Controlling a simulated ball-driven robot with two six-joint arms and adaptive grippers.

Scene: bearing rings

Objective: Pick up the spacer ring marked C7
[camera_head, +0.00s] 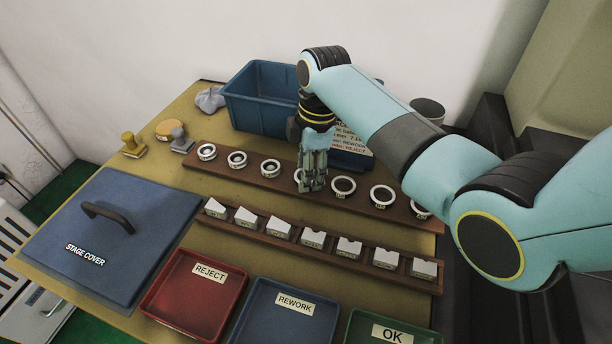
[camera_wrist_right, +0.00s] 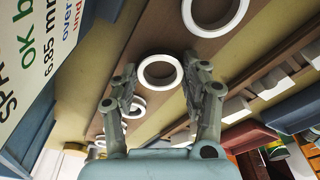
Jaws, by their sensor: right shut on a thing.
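A row of pale rings stands in the upper brown rack (camera_head: 321,196), with small tags too small to read, so I cannot tell which is marked C7. My right gripper (camera_head: 312,187) points down at the middle of this row. It is shut on a white ring (camera_head: 298,176), partly hidden behind the fingers in the head view. In the right wrist view the white ring (camera_wrist_right: 145,82) sits between the fingertips (camera_wrist_right: 160,72). I cannot tell whether it is clear of the rack. My left gripper is not in view.
Neighbouring rings (camera_head: 270,168) (camera_head: 343,186) stand close on both sides. A lower rack holds several white tagged blocks (camera_head: 313,238). Red REJECT (camera_head: 197,287), blue REWORK (camera_head: 262,308) and green OK (camera_head: 357,330) trays lie in front. A blue bin (camera_head: 262,103) and a sign stand behind; a stage cover (camera_head: 140,215) lies left.

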